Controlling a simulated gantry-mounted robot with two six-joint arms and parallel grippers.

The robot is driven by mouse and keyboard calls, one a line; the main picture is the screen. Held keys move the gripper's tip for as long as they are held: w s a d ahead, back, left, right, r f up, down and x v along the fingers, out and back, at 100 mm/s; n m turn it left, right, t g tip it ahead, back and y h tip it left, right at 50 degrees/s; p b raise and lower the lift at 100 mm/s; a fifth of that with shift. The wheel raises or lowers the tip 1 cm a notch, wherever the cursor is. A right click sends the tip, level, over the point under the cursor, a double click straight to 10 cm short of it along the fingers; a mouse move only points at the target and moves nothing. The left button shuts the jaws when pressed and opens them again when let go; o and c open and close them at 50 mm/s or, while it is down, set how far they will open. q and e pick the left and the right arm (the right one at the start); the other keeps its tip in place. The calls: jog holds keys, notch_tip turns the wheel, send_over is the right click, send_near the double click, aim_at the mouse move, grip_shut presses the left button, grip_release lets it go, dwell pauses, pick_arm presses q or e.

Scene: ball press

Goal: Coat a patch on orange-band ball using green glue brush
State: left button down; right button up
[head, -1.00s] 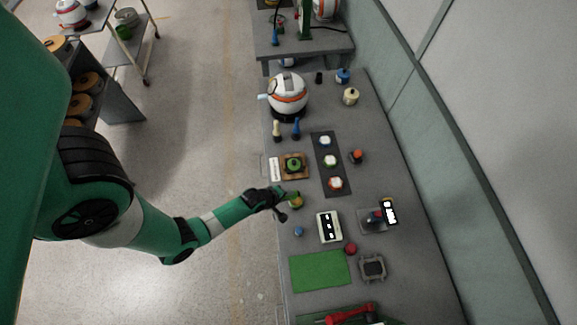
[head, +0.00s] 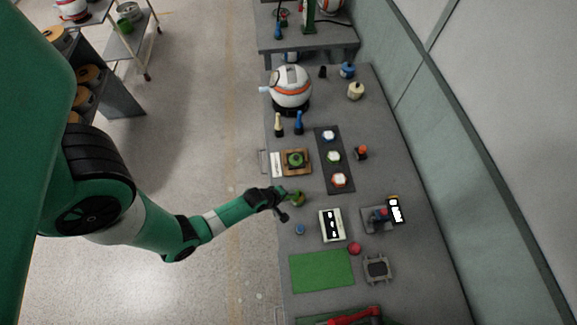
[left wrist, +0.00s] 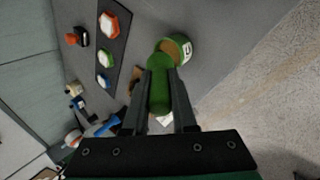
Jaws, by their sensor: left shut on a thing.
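The orange-band ball (head: 291,90) is white with an orange stripe and sits on a dark ring stand at the table's far left. My left gripper (head: 286,200) is low over the table's left edge. In the left wrist view my left gripper (left wrist: 160,95) is shut on the upright green handle of the glue brush (left wrist: 160,88). The brush's far end overlaps a small green pot (left wrist: 184,46) with tan contents, which also shows in the head view (head: 298,199). Whether the bristles are inside the pot is hidden. My right gripper is not in view.
A dark strip (head: 325,151) holds blue-, green- and orange-trimmed pieces. A wooden block with a green item (head: 295,160), cream and blue bottles (head: 298,124), a white panel (head: 331,225) and a green mat (head: 321,271) are nearby.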

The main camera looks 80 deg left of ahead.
pick_arm(q)
jog(key=shift+f+b, duration=0.65)
jog(key=shift+f, duration=0.15)
dwell(1.4)
notch_tip(320, 180, up, 7)
jog(key=p, duration=0.7)
jog(key=shift+r, duration=0.15)
